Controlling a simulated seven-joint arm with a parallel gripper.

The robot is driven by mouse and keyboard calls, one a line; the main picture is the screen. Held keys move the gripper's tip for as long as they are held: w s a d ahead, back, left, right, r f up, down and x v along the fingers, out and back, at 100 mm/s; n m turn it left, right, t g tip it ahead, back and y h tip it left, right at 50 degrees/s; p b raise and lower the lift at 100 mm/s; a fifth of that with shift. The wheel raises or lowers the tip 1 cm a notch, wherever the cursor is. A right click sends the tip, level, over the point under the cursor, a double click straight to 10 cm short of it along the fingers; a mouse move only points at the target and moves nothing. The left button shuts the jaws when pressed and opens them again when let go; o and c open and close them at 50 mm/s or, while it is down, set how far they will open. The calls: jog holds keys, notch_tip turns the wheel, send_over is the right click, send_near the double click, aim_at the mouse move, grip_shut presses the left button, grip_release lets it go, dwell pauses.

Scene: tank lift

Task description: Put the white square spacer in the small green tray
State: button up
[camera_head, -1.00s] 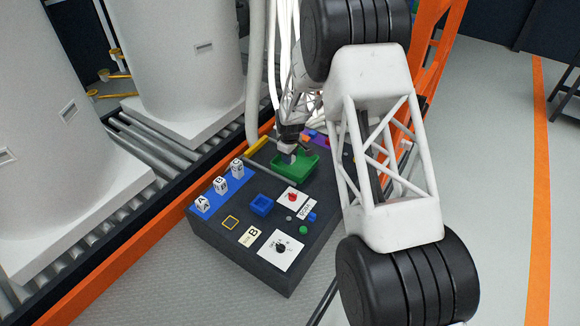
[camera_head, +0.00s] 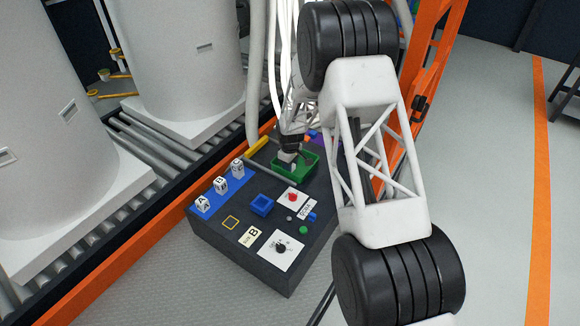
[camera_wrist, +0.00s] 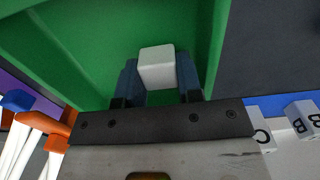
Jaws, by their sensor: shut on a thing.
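The white square spacer (camera_wrist: 157,66) is between the two fingers of my gripper (camera_wrist: 159,88), seen in the wrist view. My gripper is shut on it. The small green tray (camera_wrist: 100,45) fills most of the wrist view around and beneath the spacer. In the head view the gripper (camera_head: 288,156) points down over the left part of the green tray (camera_head: 308,166). The spacer's white shows faintly there, low at the tray. I cannot tell whether the spacer touches the tray floor.
White lettered blocks (camera_head: 220,184) stand on a blue strip at the panel's left. A small blue square tray (camera_head: 262,205), a red knob (camera_head: 292,197) and a black dial (camera_head: 281,247) are in front. Orange and blue pieces (camera_wrist: 38,118) lie beside the green tray.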

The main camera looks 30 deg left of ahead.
jog(key=shift+f, duration=0.35)
jog(key=o, duration=0.6)
jog(key=shift+f, duration=0.1)
jog(key=shift+o, duration=0.2)
jog(key=shift+r, duration=0.2)
notch_tip(320, 180, up, 12)
dwell(0.5)
dwell(0.9)
